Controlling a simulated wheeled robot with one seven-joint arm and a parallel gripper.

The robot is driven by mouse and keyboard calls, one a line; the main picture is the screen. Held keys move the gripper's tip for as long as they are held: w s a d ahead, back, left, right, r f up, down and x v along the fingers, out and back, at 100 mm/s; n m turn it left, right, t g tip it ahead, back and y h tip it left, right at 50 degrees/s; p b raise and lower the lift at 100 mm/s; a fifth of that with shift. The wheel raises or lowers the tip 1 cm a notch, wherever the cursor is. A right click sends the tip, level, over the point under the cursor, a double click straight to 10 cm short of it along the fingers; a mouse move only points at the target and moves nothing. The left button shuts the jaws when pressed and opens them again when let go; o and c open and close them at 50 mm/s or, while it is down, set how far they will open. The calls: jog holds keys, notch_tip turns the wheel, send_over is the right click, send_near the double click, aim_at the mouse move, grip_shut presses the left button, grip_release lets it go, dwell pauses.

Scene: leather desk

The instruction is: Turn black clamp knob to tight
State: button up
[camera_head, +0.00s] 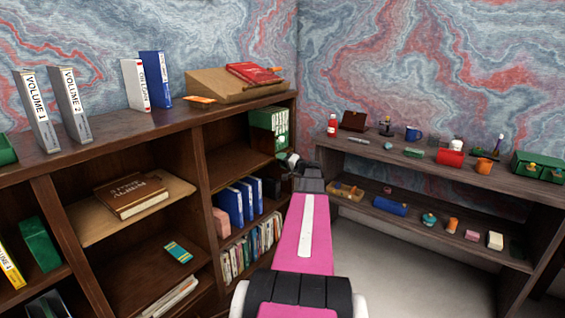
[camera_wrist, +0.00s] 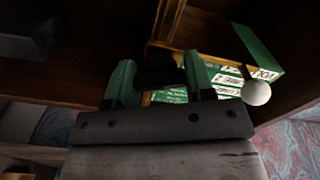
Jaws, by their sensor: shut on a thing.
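The black clamp knob (camera_wrist: 160,74) shows as a dark shape between my fingers in the wrist view, at the bookcase's right end. My gripper (camera_wrist: 158,63) has one green-sided finger on each side of it and is shut on it. The knob is dark and partly covered by the fingers, so its turn position cannot be read. In the head view my gripper (camera_head: 296,166) reaches the bookcase's right edge, and the arm hides the knob there. A white ball-shaped piece (camera_wrist: 257,93) sits right of the fingers.
Green volumes (camera_head: 268,124) stand in the bookcase's upper right compartment, close behind my gripper; they also show in the wrist view (camera_wrist: 262,48). The dark wooden bookcase (camera_head: 200,165) fills the left. A lower shelf unit (camera_head: 445,176) with small objects stands right. Grey floor (camera_head: 400,255) lies clear between.

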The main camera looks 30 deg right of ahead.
jog(key=shift+m, duration=2)
jog(key=o, duration=0.9)
jog(key=shift+s+d, duration=0.1)
jog(key=v, duration=1)
jog(key=shift+s+d+f, duration=0.1)
jog(key=shift+s, duration=0.2)
